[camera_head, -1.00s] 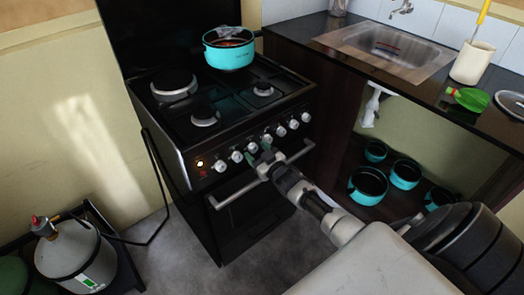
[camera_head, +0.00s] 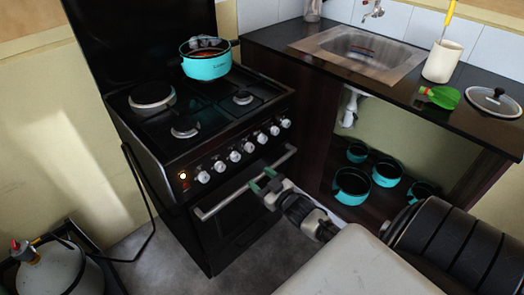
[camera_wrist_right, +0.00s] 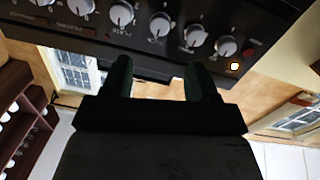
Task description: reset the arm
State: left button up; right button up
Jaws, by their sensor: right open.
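My right gripper (camera_head: 264,181) is in front of the black stove (camera_head: 190,130), near its oven handle (camera_head: 245,183). Its green-tipped fingers are apart with nothing between them. In the right wrist view the two fingers (camera_wrist_right: 160,80) also stand apart and empty, below the row of stove knobs (camera_wrist_right: 159,24). The fingers look clear of the knobs; whether they touch the handle I cannot tell. An orange light (camera_head: 183,176) glows at the left end of the knob row. My left gripper is out of view.
A turquoise pot (camera_head: 206,66) with reddish contents sits on the stove's back right. At right, the counter (camera_head: 285,42) holds a sink (camera_head: 360,50), a cream cup (camera_head: 442,62) and a glass lid (camera_head: 493,102). Several turquoise pots (camera_head: 352,186) stand below. A gas cylinder (camera_head: 50,272) is at lower left.

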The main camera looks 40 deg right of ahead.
dwell(0.3)
jog(key=s+a+f+g, duration=0.25)
jog(key=s+f, duration=0.35)
jog(key=f, duration=0.3)
jog(key=s+a+f+m+g+h, duration=0.1)
jog(key=s+f+g, duration=0.35)
jog(key=f, duration=0.35)
jog(key=s+a+f+g, duration=0.2)
jog(key=s+f, duration=0.4)
jog(key=f, duration=0.3)
jog(key=s+a+f+g, duration=0.2)
jog(key=s+a+f, duration=0.1)
jog(key=s, duration=0.5)
jog(key=s+a+f+g+p, duration=0.1)
jog(key=s+a+f+g, duration=0.2)
jog(key=s, duration=0.6)
jog(key=s+a+f+n+g, duration=0.1)
jog(key=s+a+f+g, duration=0.2)
jog(key=s, duration=0.5)
jog(key=shift+s+f, duration=0.35)
jog(key=shift+f, duration=0.5)
